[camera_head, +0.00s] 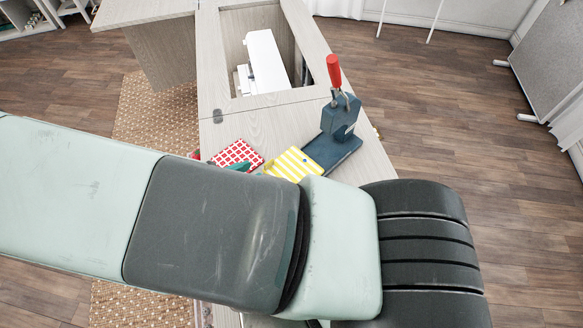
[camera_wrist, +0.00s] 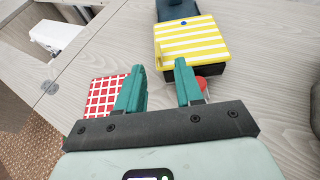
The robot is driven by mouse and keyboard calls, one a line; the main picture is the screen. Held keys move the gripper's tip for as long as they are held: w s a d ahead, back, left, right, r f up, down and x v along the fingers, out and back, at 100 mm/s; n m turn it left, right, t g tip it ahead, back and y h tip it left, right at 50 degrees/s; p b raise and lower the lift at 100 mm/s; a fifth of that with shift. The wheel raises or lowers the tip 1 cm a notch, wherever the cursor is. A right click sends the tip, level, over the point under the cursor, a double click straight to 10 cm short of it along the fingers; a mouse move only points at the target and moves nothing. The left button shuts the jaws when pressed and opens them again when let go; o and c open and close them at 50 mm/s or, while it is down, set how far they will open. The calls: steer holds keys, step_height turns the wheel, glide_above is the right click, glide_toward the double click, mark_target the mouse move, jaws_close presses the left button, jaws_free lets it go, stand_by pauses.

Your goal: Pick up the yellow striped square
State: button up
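The yellow striped square (camera_head: 292,164) lies on the cabinet top, partly hidden behind my arm in the head view. In the wrist view the yellow striped square (camera_wrist: 192,40) lies just beyond my fingertips, with a small blue dot near its far edge and a dark block under its near edge. In the head view one green finger shows next to the red checked square; the rest is hidden by my arm.
A red checked square (camera_wrist: 107,95) lies left of my left finger; it also shows in the head view (camera_head: 238,152). A dark press with a red handle (camera_head: 334,72) stands beside the yellow square. A white machine (camera_head: 265,62) sits in the cabinet opening. A red round thing (camera_wrist: 201,83) shows by my right finger.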

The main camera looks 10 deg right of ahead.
mark_target(266, 164)
steer(key=x, duration=0.5)
steer(key=shift+r, duration=0.25)
jaws_close()
